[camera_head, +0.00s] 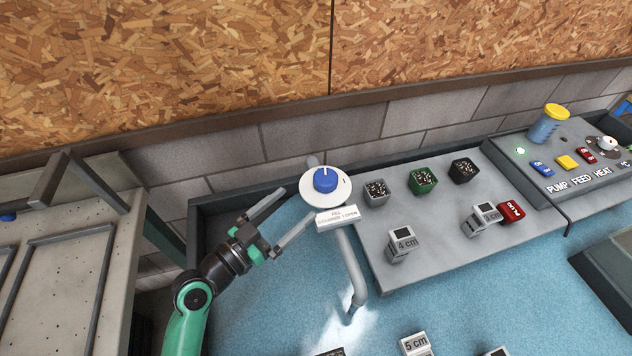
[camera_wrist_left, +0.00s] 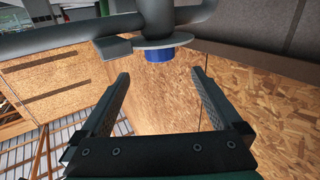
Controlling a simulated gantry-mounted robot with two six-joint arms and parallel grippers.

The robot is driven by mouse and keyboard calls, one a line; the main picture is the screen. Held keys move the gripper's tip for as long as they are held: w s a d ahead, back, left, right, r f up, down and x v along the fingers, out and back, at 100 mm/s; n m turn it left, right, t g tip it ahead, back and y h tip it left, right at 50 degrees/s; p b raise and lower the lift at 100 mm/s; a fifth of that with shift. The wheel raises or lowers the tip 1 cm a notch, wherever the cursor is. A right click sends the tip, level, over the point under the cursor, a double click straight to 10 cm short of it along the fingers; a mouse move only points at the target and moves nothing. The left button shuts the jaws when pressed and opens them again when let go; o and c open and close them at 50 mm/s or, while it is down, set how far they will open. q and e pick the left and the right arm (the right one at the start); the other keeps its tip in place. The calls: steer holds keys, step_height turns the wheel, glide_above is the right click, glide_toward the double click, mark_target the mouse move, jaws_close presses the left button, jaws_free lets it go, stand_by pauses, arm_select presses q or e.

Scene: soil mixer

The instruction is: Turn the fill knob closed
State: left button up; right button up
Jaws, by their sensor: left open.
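The blue fill knob (camera_head: 325,180) sits on a round white dial (camera_head: 312,187) on top of a grey pipe. A white mark on the knob points toward the back wall. A small label plate (camera_head: 338,217) with closed and open wording is in front of the dial. My left gripper (camera_head: 299,204) is open and empty to the left of the dial, its fingers pointing toward it. In the left wrist view, the blue knob (camera_wrist_left: 170,54) shows just beyond the open fingertips (camera_wrist_left: 161,74), apart from them. My right gripper is not in view.
A grey panel (camera_head: 440,235) with labelled blocks lies right of the pipe. A control box (camera_head: 525,170) with coloured buttons and a yellow-lidded cup (camera_head: 549,123) is farther right. A concrete-topped bench (camera_head: 75,290) stands left. A block wall (camera_head: 295,137) runs behind.

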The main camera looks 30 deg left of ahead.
mark_target(326, 174)
arm_select(q)
steer(key=b+x, duration=0.2)
steer(key=x, duration=0.9)
steer(key=shift+w, duration=0.25)
steer(key=c, duration=1.4)
steer(key=shift+o, duration=0.2)
steer(key=n+y+p, duration=0.1)
steer(key=p, duration=0.3)
steer(key=n+y+p, duration=0.1)
steer(key=y+p, duration=0.1)
steer(key=p, duration=0.3)
steer(key=n+y+p, duration=0.1)
steer(key=p, duration=0.3)
steer(key=shift+w+r+t+y+p, duration=0.15)
steer(key=shift+r+t+y+p, duration=0.1)
steer(key=shift+t+y+p, duration=0.1)
steer(key=shift+f, duration=0.15)
